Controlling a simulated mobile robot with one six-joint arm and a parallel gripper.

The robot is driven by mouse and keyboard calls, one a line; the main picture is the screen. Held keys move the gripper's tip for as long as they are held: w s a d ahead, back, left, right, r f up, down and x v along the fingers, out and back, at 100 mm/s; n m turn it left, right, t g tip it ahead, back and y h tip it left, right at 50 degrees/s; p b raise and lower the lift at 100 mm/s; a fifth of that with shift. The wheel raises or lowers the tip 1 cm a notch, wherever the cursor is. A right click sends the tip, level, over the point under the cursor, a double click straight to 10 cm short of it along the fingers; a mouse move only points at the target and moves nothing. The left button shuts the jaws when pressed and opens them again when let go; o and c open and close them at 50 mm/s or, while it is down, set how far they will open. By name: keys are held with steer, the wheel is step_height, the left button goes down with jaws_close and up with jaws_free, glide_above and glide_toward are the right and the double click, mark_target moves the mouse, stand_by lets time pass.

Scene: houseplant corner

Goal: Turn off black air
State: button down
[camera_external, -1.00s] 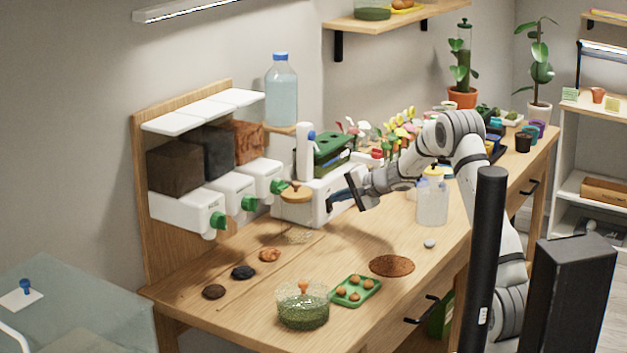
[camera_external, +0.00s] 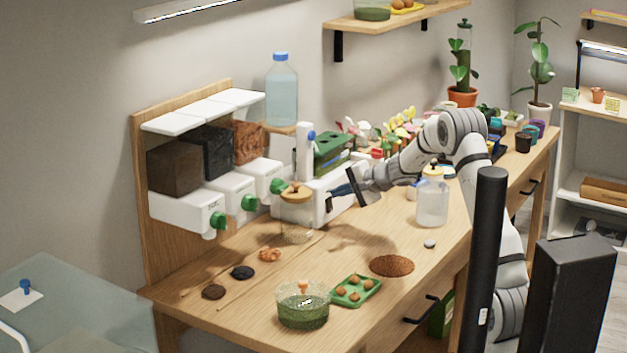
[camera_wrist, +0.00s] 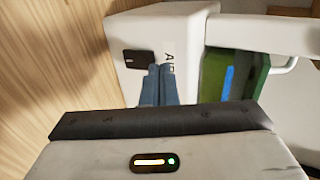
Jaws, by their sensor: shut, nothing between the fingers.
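A white box (camera_wrist: 135,25) marked "AIR" carries a black switch (camera_wrist: 138,59) on its face in the wrist view. The box (camera_external: 318,207) also shows in the external view, at the back of the bench. My gripper (camera_wrist: 160,70) is shut and empty. In the external view my gripper (camera_external: 330,201) is at the box's front, and the switch cannot be made out clearly.
White dispensers with green knobs (camera_external: 219,221) line the back left. A wooden-lidded jar (camera_external: 296,230) stands left of my gripper. A green container (camera_wrist: 235,75) is right of the box. A clear bottle (camera_external: 432,205) stands right of my wrist. The front bench is partly clear.

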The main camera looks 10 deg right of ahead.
steer(key=b+v, duration=0.4)
steer(key=v, duration=0.9)
steer(key=shift+r, duration=0.3)
steer(key=shift+s, duration=0.15)
steer(key=s+r+n+g+h+p, duration=0.1)
steer(key=s+r+n+g, duration=0.15)
steer(key=s, duration=0.85)
steer(key=s+d+f+n+g+h+p, duration=0.1)
steer(key=s+d+n+h, duration=0.1)
steer(key=s, duration=0.7)
steer(key=s+d+f+n+g+h+p, duration=0.1)
steer(key=s+d+n+h, duration=0.1)
steer(key=s, duration=0.8)
steer(key=s+d+f+n+g+h+p, duration=0.1)
steer(key=s+d+n+h, duration=0.1)
steer(key=s, duration=0.7)
steer(key=d+h, duration=0.1)
steer(key=d, duration=0.1)
steer(key=shift+s+d+g+h, duration=0.2)
steer(key=shift+d+g+h, duration=0.15)
steer(key=shift+h, duration=0.05)
steer(key=shift+n, duration=0.25)
